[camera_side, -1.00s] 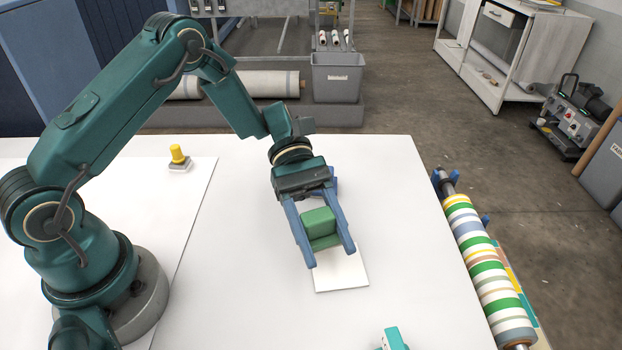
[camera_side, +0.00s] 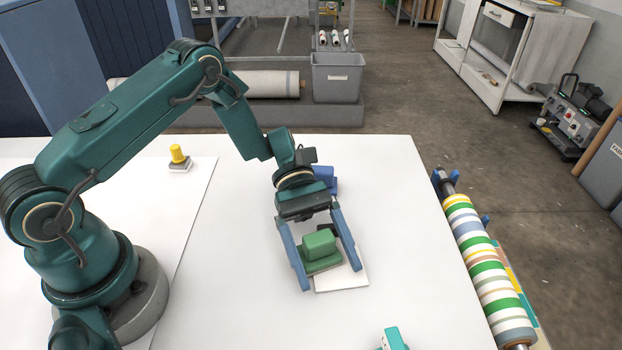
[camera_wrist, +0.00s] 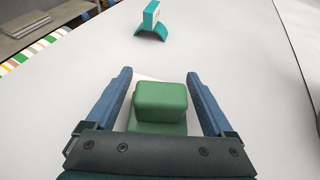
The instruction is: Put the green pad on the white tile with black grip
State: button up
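The green pad (camera_side: 321,250), a block on a wider flat base, sits between the fingers of my gripper (camera_side: 330,278). The fingers are spread, with gaps on both sides of the pad; the wrist view also shows the pad (camera_wrist: 160,100) with room beside each finger (camera_wrist: 160,75). The white tile (camera_side: 350,281) shows under and to the right of the pad, partly hidden by it. The pad overlaps the tile, off toward its left side. A dark grip (camera_side: 327,230) shows behind the pad, mostly hidden.
A blue object (camera_side: 325,176) stands behind my gripper. A teal piece (camera_side: 392,339) is at the table's front, also in the wrist view (camera_wrist: 151,18). A yellow-topped piece (camera_side: 178,156) stands back left. A striped roller (camera_side: 485,268) lies along the right edge. The white table is otherwise clear.

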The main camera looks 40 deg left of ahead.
aim_at(316, 233)
jog(key=shift+r, duration=0.1)
jog(key=shift+w+a+r, duration=0.1)
jog(key=shift+w+a, duration=0.05)
jog(key=shift+a, duration=0.05)
jog(key=v, duration=0.9)
jog(key=shift+a, duration=0.15)
jog(key=shift+v, duration=1.1)
jog(key=shift+r+m, duration=0.3)
jog(key=shift+r, duration=0.1)
jog(key=s+a+r+m+t+y, duration=0.3)
jog(key=s+r+m+t+y, duration=0.6)
jog(key=s+m+y, duration=0.3)
jog(key=shift+s+r+m+t, duration=0.35)
jog(key=shift+s+m+t, duration=0.15)
jog(key=shift+s+t, duration=0.4)
